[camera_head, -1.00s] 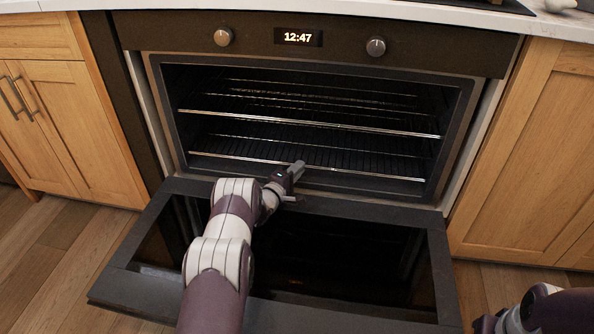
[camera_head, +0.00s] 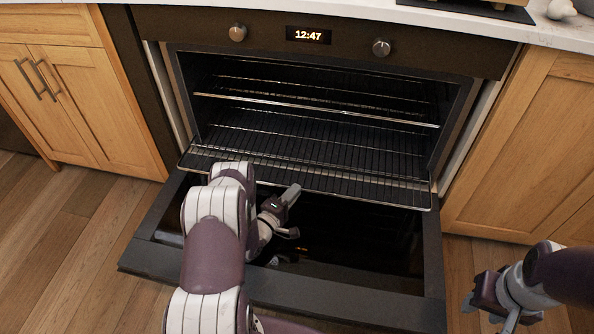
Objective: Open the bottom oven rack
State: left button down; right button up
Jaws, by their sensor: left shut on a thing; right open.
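The oven's bottom rack (camera_head: 350,167) is slid partway out, level, over the lowered oven door (camera_head: 140,259). My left gripper (camera_head: 294,192) is shut on the rack's front bar, around its middle. My forearm covers part of the rack's left front. The top rack (camera_head: 330,112) sits inside the oven. My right gripper (camera_head: 495,306) is open and empty at the lower right, apart from the oven.
Wooden cabinets stand on the left (camera_head: 105,110) and right (camera_head: 515,170) of the oven. The open door reaches out low in front. Free wood floor (camera_head: 60,240) lies to the left of the door.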

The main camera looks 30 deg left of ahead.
pick_arm(q)
jog(key=shift+s+d, duration=0.15)
jog(key=shift+s, duration=0.45)
jog(key=shift+s+d, duration=0.15)
jog(key=shift+s, duration=0.4)
jog(key=c, duration=1.2)
grip_release()
jog(key=shift+o, duration=0.2)
jog(key=s+p, duration=0.1)
jog(key=s, duration=0.2)
jog(key=s+a+p, duration=0.1)
jog(key=s, duration=0.3)
jog(key=s+p, duration=0.1)
jog(key=s, duration=0.3)
jog(key=shift+s+a, duration=0.25)
jog(key=shift+a, duration=0.1)
jog(key=shift+s, duration=0.55)
